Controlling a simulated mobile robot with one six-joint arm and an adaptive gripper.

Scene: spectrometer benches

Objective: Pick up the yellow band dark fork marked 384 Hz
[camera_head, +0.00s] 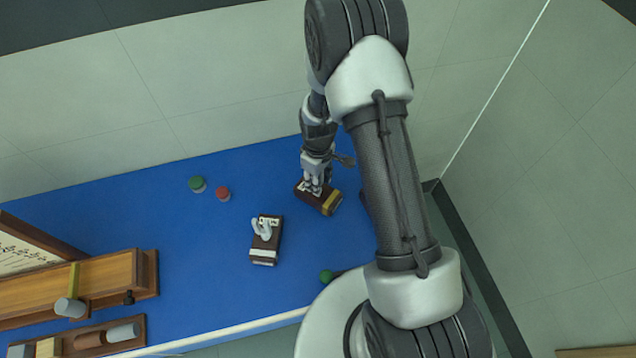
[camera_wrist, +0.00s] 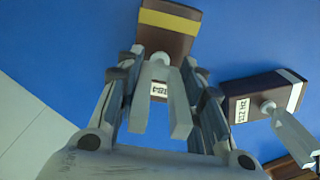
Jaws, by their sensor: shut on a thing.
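The yellow band dark fork shows in the head view as a dark brown box with a yellow band (camera_head: 330,203) near the bench's far right part. In the wrist view its dark box (camera_wrist: 168,42) has the yellow band on top and a pale metal fork (camera_wrist: 158,75) standing out toward the camera. A white label is partly hidden behind the prongs, so I cannot read it fully. My gripper (camera_head: 314,182) is over this box; in the wrist view its fingers (camera_wrist: 162,59) are shut on the fork's base. I cannot tell whether the box is clear of the bench.
Another dark fork box with a white band (camera_head: 264,252) stands to the left on the blue bench (camera_head: 200,240). Red (camera_head: 223,193) and green (camera_head: 197,184) capped items sit farther back. Wooden racks (camera_head: 120,272) fill the left; another green item (camera_head: 326,276) is near my arm.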

